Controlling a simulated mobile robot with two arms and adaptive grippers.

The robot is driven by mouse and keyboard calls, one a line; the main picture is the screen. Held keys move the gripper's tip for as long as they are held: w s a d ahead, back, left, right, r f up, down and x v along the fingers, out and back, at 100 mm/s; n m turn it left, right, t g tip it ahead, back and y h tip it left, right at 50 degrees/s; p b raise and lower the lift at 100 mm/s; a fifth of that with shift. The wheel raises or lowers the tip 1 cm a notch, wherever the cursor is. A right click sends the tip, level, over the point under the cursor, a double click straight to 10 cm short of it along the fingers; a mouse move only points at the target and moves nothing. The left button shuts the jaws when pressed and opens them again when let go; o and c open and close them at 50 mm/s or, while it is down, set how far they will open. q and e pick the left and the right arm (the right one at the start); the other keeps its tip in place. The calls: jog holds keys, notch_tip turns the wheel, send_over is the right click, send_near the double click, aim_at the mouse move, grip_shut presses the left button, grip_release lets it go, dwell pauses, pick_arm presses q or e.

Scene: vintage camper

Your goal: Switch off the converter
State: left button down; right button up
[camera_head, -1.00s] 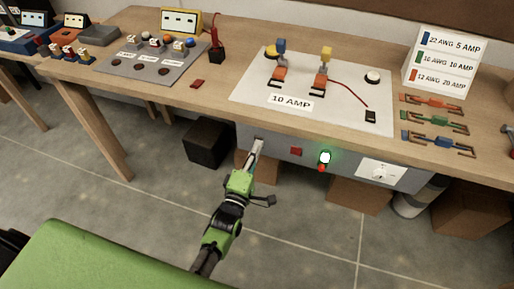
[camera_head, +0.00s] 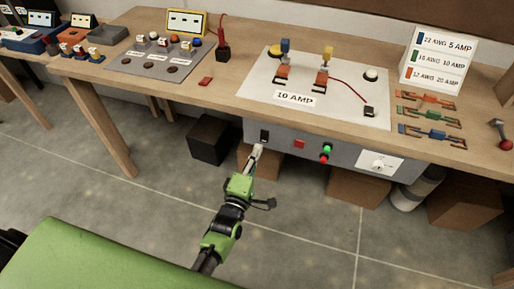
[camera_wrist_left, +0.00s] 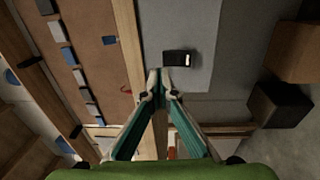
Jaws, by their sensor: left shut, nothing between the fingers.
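The converter (camera_head: 344,157) is a grey panel under the table's front edge. It carries a black rocker switch (camera_head: 264,135), a red square button (camera_head: 299,143), a green lamp (camera_head: 326,149), a red lamp (camera_head: 324,159) and a white socket plate (camera_head: 380,163). The green lamp shows plain green, without a glow. My left gripper (camera_head: 256,150) is shut and empty, its tips just below and left of the switch. In the left wrist view the black switch (camera_wrist_left: 179,58) lies just beyond the fingertips (camera_wrist_left: 161,80); contact cannot be told. My right gripper is not in view.
The wooden table (camera_head: 220,90) overhangs the panel. On it are a white board (camera_head: 340,95) with clips and wire, a grey button panel (camera_head: 140,65) and a sign box (camera_head: 437,60). Boxes, including a black one (camera_head: 211,139), stand below. The floor in front is clear.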

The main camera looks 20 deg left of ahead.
pick_arm(q)
jog(key=s, duration=0.7)
jog(key=shift+s+r+b, duration=0.3)
jog(key=shift+r+b, duration=0.05)
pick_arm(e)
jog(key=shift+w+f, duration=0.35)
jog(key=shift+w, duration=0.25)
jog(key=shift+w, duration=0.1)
